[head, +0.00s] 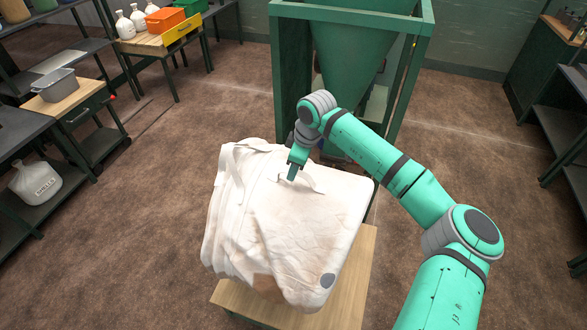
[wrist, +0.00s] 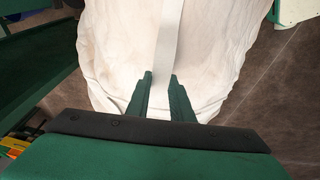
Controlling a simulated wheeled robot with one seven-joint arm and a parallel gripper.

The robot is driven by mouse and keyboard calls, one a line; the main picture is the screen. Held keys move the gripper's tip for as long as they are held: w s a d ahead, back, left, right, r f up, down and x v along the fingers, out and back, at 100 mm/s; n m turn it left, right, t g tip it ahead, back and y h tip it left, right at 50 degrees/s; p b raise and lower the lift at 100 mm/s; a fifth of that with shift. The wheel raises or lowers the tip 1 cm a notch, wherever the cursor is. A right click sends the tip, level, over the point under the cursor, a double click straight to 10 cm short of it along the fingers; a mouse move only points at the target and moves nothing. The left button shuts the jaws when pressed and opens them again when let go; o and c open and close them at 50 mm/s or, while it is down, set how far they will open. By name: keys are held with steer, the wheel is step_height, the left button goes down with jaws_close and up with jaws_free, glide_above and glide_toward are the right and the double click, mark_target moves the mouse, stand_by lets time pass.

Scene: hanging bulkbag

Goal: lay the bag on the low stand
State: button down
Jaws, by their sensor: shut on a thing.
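The large cream-white bag (head: 285,225) is bulky and creased, with a dark round spot near its lower right corner. It is over the low stand (head: 364,262), a wooden top showing at the bag's right and front edges. I cannot tell whether the bag's underside touches the top. My gripper (head: 291,172) is at the bag's upper part, shut on its strap. In the wrist view my gripper (wrist: 160,78) has the pale strap (wrist: 169,40) running between its fingers, with the bag (wrist: 120,45) filling the view behind.
A green hopper frame (head: 292,70) stands behind the bag. A bench with orange bin (head: 165,20) and white jugs is at upper left. A cart with grey tray (head: 55,85) and shelves stand left; dark shelving (head: 560,115) is right. Brown floor (head: 150,200) is open around the stand.

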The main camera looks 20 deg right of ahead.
steer(key=shift+s+d+f, duration=0.55)
steer(key=shift+d+f, duration=0.05)
steer(key=shift+f, duration=0.1)
steer(key=shift+a, duration=0.1)
steer(key=shift+f, duration=0.15)
steer(key=c, duration=1.5)
jaws_free()
steer(key=shift+c, duration=0.2)
steer(key=shift+o, duration=0.3)
steer(key=shift+w+a, duration=0.15)
steer(key=shift+r, duration=0.25)
steer(key=v, duration=1)
steer(key=shift+r, duration=0.2)
